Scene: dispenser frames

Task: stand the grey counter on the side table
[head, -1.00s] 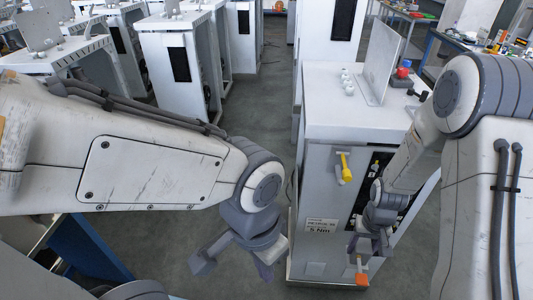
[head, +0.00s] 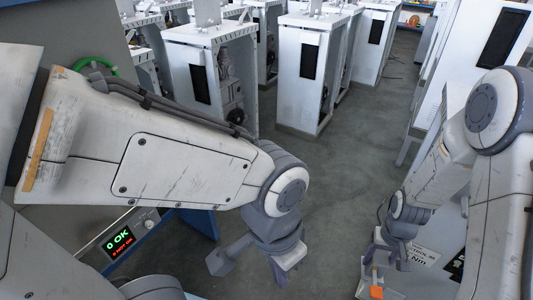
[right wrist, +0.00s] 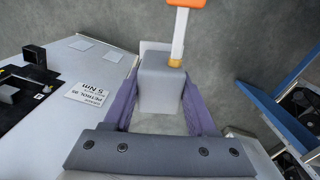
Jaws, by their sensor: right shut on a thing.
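My right gripper (right wrist: 160,100) is shut on a grey block with a white stem and an orange end, seemingly the grey counter (right wrist: 161,82). In the head view my right gripper (head: 376,272) is low at the right, and the orange end shows below it. The counter is held in the air over the floor. My left gripper (head: 256,268) is open and empty at the lower middle. At the left, a blue-edged bench (head: 202,222), possibly the side table, is largely hidden behind my left arm.
A display reading "0 OK" (head: 119,240) is at the lower left. White dispenser frames (head: 303,75) stand in rows at the back. A labelled white cabinet (right wrist: 95,92) is close beside my right gripper. The grey floor (head: 340,170) between is clear.

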